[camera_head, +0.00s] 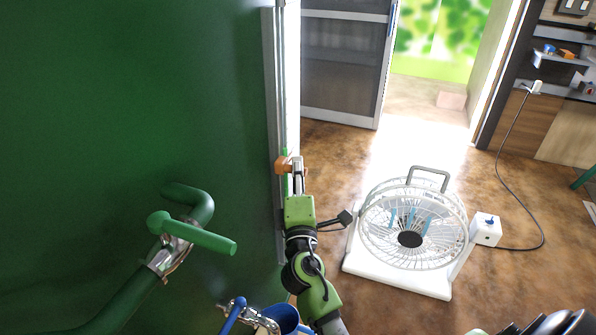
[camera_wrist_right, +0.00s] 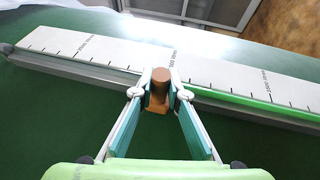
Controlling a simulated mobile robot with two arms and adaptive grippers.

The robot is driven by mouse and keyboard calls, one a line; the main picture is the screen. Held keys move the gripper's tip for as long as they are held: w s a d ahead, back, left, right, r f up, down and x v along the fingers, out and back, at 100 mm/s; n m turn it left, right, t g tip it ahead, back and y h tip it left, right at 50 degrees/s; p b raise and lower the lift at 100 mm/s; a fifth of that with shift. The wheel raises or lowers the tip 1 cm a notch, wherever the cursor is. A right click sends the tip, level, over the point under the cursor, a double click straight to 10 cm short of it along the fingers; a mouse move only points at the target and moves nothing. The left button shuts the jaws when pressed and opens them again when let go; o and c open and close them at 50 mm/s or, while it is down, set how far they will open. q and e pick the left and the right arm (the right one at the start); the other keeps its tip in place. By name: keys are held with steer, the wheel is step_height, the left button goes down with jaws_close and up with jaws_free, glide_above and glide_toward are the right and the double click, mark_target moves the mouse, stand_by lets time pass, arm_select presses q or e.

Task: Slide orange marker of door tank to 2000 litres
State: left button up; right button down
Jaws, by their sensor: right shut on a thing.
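The orange marker (camera_head: 281,166) sits on the long pale scale strip (camera_head: 268,70) on the side of the big green tank (camera_head: 130,90). My right gripper (camera_head: 296,163) reaches up to it and is shut on it. In the right wrist view the marker (camera_wrist_right: 158,92) stands between the two fingers (camera_wrist_right: 158,84). The scale (camera_wrist_right: 75,43) there has black ticks and small labels, too small to read surely; one label is right beside the marker. A bright green bar (camera_wrist_right: 235,98) runs along the slot to the marker's right. My left gripper is not in view.
A green pipe with a lever handle (camera_head: 205,237) juts from the tank at lower left. A blue-handled valve (camera_head: 233,315) is at the bottom. A white fan (camera_head: 410,230) stands on the brown floor right of my arm. An open doorway is behind.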

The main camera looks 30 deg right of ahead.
steer(key=shift+d+f, duration=0.1)
steer(key=shift+f, duration=0.2)
steer(key=c, duration=2)
jaws_free()
steer(key=shift+o, duration=0.2)
steer(key=v, duration=1.2)
steer(key=shift+w+f, duration=0.1)
